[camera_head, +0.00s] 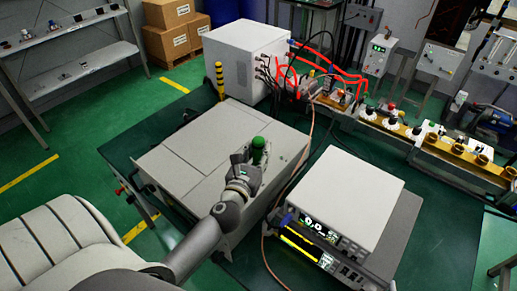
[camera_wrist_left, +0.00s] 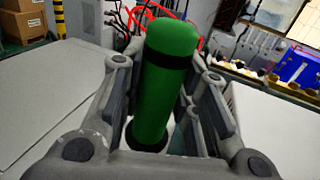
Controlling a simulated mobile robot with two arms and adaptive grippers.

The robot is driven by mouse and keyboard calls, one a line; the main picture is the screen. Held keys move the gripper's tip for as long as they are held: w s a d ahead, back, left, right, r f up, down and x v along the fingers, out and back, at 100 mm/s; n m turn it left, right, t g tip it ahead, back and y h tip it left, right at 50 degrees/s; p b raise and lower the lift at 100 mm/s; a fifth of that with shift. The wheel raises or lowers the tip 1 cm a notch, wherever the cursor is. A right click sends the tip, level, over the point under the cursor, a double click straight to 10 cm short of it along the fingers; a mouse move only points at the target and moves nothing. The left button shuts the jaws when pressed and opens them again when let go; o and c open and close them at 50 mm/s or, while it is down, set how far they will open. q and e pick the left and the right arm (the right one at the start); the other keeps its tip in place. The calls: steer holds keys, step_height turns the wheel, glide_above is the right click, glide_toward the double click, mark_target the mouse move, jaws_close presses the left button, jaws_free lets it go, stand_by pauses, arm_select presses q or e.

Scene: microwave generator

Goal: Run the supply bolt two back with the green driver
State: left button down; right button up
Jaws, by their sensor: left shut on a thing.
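The green driver (camera_head: 258,149) stands upright above the light-grey cabinet (camera_head: 190,165) in the head view. It has a rounded green top and a dark band. My left gripper (camera_head: 243,165) is shut on the driver. In the left wrist view the green driver (camera_wrist_left: 165,90) fills the space between the two fingers of my left gripper (camera_wrist_left: 165,105). The driver's lower end and the supply bolt are hidden behind the gripper and driver. My right gripper is not in view.
A grey instrument with a lit display (camera_head: 318,230) stands to the right of the cabinet. A white box (camera_head: 240,60) with red and black cables stands behind. A waveguide line (camera_head: 430,145) with brass parts runs along the right. Dark green table surface (camera_head: 440,230) is bare at the right front.

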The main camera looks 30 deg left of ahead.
mark_target(259, 138)
arm_select(q)
steer(key=shift+r+p, duration=1.15)
steer(key=shift+r, duration=0.45)
steer(key=shift+r+p, duration=0.6)
steer(key=shift+r, duration=1.65)
